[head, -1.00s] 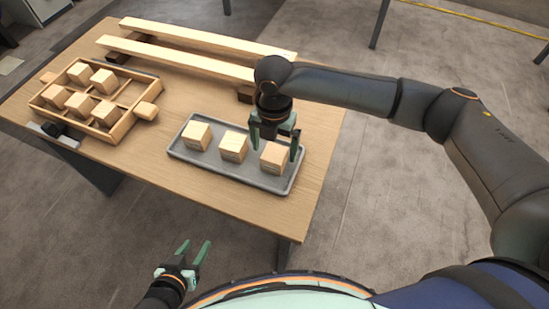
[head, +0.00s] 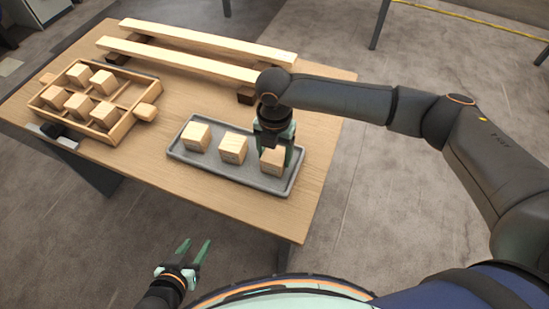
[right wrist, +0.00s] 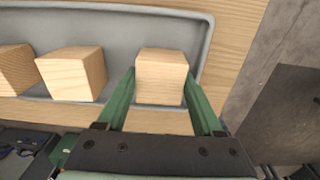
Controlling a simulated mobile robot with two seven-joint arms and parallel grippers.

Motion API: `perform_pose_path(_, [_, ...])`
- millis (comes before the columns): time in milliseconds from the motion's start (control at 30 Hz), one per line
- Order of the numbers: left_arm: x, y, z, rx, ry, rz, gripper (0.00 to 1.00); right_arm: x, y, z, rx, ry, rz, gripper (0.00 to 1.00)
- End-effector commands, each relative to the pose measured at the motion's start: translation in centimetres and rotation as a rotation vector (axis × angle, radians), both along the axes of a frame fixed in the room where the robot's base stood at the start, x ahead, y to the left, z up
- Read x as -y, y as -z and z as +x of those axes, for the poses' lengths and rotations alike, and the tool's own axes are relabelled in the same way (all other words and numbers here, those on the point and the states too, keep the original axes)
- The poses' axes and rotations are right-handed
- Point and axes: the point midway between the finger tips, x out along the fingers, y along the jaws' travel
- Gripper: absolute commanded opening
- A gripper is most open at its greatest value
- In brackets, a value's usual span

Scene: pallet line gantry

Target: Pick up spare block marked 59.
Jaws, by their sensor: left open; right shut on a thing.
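Three wooden blocks stand in a row on a grey tray (head: 232,178): a left block (head: 196,136), a middle block (head: 233,148) and a right block (head: 273,160). Marks on their front faces are too small to read. My right gripper (head: 275,156) reaches down over the right block and is shut on it, one finger at each side. In the right wrist view the right block (right wrist: 161,76) sits between the green fingers, still at the tray. My left gripper (head: 193,254) is open and empty, off the table's front edge.
A divided wooden crate (head: 125,124) with several blocks stands at the table's left. Two long wooden beams (head: 180,61) lie raised along the back. Bare tabletop (head: 175,97) lies between crate, beams and tray.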

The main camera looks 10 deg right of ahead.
Motion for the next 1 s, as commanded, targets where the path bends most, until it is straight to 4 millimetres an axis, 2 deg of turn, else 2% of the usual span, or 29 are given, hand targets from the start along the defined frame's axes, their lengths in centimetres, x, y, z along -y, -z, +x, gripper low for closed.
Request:
perform_pose_path(33, [0.0,0.0,0.0,-0.001,0.000,0.000,0.50,0.0,0.0,0.0,0.000,0.000,0.000,0.35])
perform_pose_path(200, [0.0,0.1,-0.2,-0.004,0.000,0.000,0.50,0.0,0.0,0.0,0.000,0.000,0.000,0.16])
perform_pose_path(267, [0.0,0.2,-0.3,-0.006,0.001,0.000,0.50,0.0,0.0,0.0,0.001,0.000,0.001,0.11])
perform_pose_path(500, [0.0,0.3,-0.5,-0.011,0.000,0.001,0.50,0.0,-0.1,0.0,0.001,0.000,0.001,0.11])
perform_pose_path(667, [0.0,0.1,-0.5,-0.009,-0.001,0.001,0.50,0.0,-1.1,0.1,0.002,0.000,0.001,0.11])
perform_pose_path(833, [-0.2,-0.4,-0.4,-0.004,-0.003,0.002,0.50,0.0,-3.4,0.1,0.003,-0.001,0.002,0.11])
perform_pose_path(1000, [-0.5,-0.7,-0.4,-0.005,-0.007,0.006,0.50,-2.5,-6.6,-1.6,0.003,-0.007,0.004,0.11])
